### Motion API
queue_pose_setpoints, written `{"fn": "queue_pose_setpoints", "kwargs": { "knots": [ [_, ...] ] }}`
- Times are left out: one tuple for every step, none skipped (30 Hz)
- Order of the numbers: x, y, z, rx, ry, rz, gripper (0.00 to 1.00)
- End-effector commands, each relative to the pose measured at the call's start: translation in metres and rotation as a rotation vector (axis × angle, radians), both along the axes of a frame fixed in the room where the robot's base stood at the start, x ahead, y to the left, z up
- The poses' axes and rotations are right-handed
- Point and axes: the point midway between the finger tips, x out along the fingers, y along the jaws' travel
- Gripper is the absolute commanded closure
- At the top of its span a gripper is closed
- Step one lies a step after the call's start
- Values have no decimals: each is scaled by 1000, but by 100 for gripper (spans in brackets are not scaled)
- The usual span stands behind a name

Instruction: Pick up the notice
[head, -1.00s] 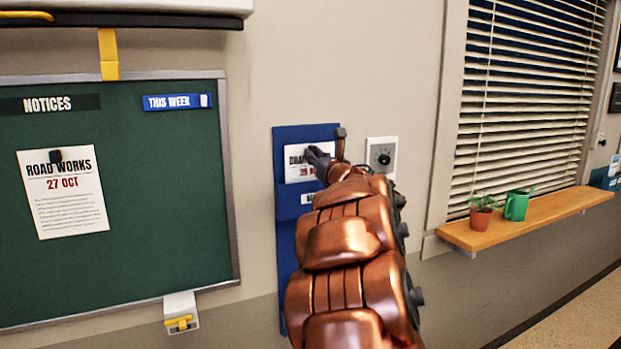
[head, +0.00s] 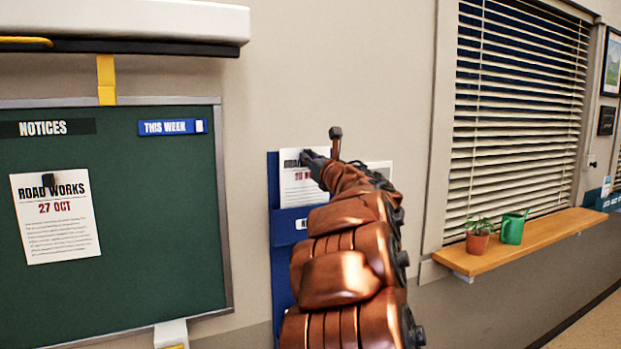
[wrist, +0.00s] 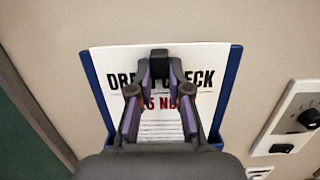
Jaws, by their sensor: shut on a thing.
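The notice (head: 298,190) is a white sheet with a dark heading and a red date line. It stands upright in a blue wall holder (head: 283,257), its top edge slightly above the holder's back. My gripper (head: 318,158) is shut on the notice's upper part. In the wrist view the fingers (wrist: 159,62) close over the middle of the heading on the notice (wrist: 205,85), hiding some letters. The sides of the holder (wrist: 232,85) show on both sides of the sheet. The notice's lower part is hidden by the holder's front and my gripper.
A green board (head: 150,250) at left carries a pinned ROAD WORKS notice (head: 55,220). A dial plate (wrist: 300,118) is on the wall close right of the holder. Farther right, a wooden sill (head: 540,240) bears a potted plant (head: 478,238) and a green watering can (head: 513,228).

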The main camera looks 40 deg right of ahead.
Motion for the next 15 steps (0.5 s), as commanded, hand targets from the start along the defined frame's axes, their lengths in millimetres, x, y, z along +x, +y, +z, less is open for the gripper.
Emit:
{"fn": "queue_pose_setpoints", "kwargs": {
  "knots": [
    [-1, -1, 9, -3, -1, -3, 100],
    [-1, -1, 13, -3, 0, -2, 100],
    [0, 0, 18, -2, -1, -1, 100],
    [0, 0, 22, -4, -1, -1, 100],
    [0, 0, 25, -3, -1, 0, 100],
    [0, 0, 29, -3, -1, 0, 100],
    [0, 0, 32, -2, 0, -1, 100],
    [0, 0, 34, -2, 1, -1, 100],
    [0, -1, 38, 0, 0, -1, 100],
    [0, 0, 40, -2, 1, 0, 100],
    [0, 0, 43, -2, 1, 0, 100],
    [0, 0, 47, -2, 0, 1, 100],
    [0, 0, 50, -2, 0, 1, 100],
    [0, 0, 52, -2, 0, 2, 100],
    [0, 1, 55, -4, -1, 1, 100]
  ]
}}
